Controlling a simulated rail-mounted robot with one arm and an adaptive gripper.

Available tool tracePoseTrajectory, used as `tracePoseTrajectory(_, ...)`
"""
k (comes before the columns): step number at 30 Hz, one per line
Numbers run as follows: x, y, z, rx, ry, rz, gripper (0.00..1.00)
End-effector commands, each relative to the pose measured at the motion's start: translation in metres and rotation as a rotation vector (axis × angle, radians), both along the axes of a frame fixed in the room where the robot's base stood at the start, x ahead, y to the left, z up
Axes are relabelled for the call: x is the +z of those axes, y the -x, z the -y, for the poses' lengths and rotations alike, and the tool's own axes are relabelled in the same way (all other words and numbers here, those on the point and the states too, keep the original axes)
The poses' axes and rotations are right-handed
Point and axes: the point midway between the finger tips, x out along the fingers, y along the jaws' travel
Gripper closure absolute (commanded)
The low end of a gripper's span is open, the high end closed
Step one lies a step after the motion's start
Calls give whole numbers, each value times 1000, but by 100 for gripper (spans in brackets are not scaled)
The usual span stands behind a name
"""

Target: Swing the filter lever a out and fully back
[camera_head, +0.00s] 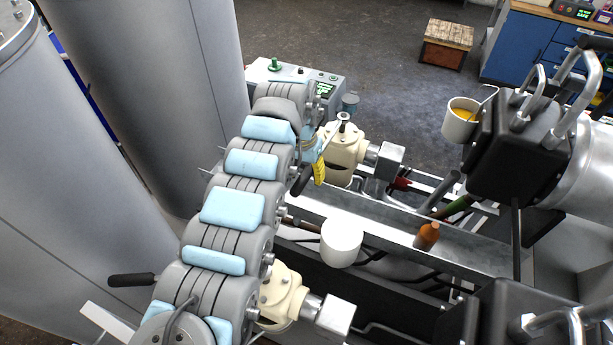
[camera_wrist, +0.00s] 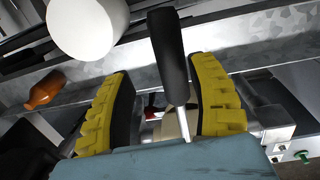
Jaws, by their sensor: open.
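A filter lever with a black grip (camera_head: 302,181) stands out from the far cream filter housing (camera_head: 342,150). In the wrist view its black grip (camera_wrist: 167,50) and thin bright rod (camera_wrist: 183,126) lie between the two yellow-padded fingers. My gripper (camera_wrist: 162,76) is open, with a finger on each side of the lever and a visible gap to the left finger; contact on the right side is unclear. In the head view my gripper (camera_head: 318,172) is partly hidden by my arm. A second black lever grip (camera_head: 131,280) shows at lower left, near another cream housing (camera_head: 283,296).
A white cylinder (camera_head: 342,243) and an orange-brown bottle (camera_head: 427,236) are close to my gripper. A control box (camera_head: 290,74) stands behind it. Large grey drums (camera_head: 160,90) rise at left. Black machinery and a cup (camera_head: 461,122) are at right. The floor behind is mostly clear.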

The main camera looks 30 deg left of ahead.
Motion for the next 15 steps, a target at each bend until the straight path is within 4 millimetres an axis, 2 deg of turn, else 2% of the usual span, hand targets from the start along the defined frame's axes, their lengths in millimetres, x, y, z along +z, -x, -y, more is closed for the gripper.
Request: tracePoseTrajectory(15,31,-1,-2,0,-1,3,42)
